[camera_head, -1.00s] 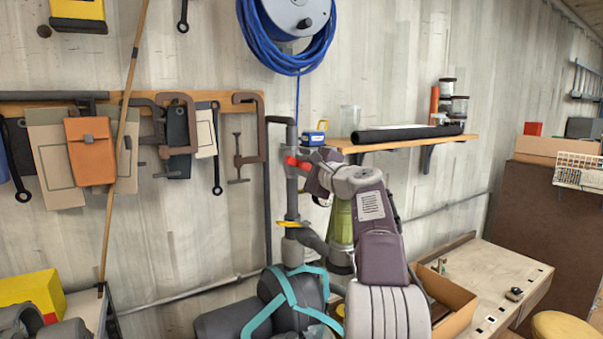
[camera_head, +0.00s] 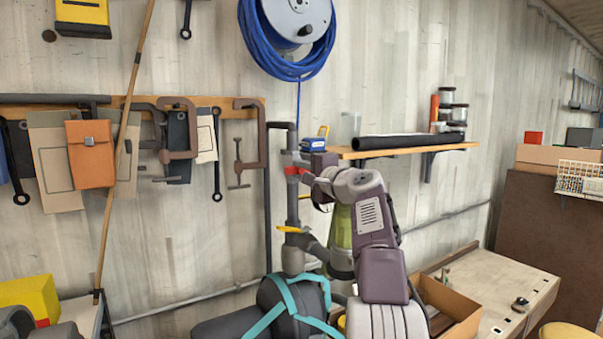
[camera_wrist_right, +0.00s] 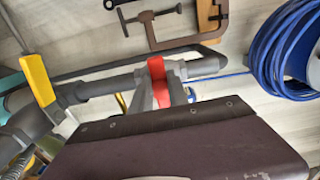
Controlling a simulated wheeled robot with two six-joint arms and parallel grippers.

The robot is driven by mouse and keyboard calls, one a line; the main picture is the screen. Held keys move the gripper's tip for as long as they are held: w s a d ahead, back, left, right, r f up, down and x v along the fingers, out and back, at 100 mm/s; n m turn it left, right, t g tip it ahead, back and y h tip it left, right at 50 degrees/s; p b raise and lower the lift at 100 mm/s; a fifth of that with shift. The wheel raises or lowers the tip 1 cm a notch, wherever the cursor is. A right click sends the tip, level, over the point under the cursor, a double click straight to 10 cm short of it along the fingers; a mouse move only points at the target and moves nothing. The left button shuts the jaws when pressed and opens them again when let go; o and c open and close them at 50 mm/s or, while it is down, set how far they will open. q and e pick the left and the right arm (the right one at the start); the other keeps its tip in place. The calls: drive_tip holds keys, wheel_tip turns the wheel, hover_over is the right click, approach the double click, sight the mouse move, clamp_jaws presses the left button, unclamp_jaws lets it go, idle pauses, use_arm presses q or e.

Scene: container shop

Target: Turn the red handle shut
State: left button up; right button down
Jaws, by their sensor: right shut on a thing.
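The red handle (camera_head: 294,171) sits on the upright grey pipe (camera_head: 292,205) left of the shelf. My right gripper (camera_head: 300,163) is at this handle, coming from the right, and covers part of it in the head view. In the right wrist view the red handle (camera_wrist_right: 158,80) lies across the grey pipe (camera_wrist_right: 205,66), with my grey fingers (camera_wrist_right: 170,92) against it. The gripper is shut on the handle. The handle's exact angle is hard to tell in the head view. My left gripper is out of view.
A yellow handle (camera_head: 290,229) is on the same pipe lower down. A wooden shelf (camera_head: 410,149) with a black roll (camera_head: 408,138) is right of the gripper. A clamp (camera_head: 250,140) hangs to the left, and a blue hose reel (camera_head: 262,40) is above.

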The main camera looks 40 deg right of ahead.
drive_tip(key=c, duration=1.3)
unclamp_jaws()
drive_tip(key=shift+s+f+b, duration=0.15)
drive_tip(key=shift+s+b, duration=0.15)
drive_tip(key=shift+b, duration=0.05)
drive_tip(key=s+b, duration=0.1)
drive_tip(key=s, duration=0.1)
drive_tip(key=s+b, duration=0.1)
drive_tip(key=s, duration=0.2)
drive_tip(key=s+a+b, duration=0.1)
drive_tip(key=s, duration=0.2)
drive_tip(key=shift+s+b, duration=0.15)
drive_tip(key=shift+b, duration=0.15)
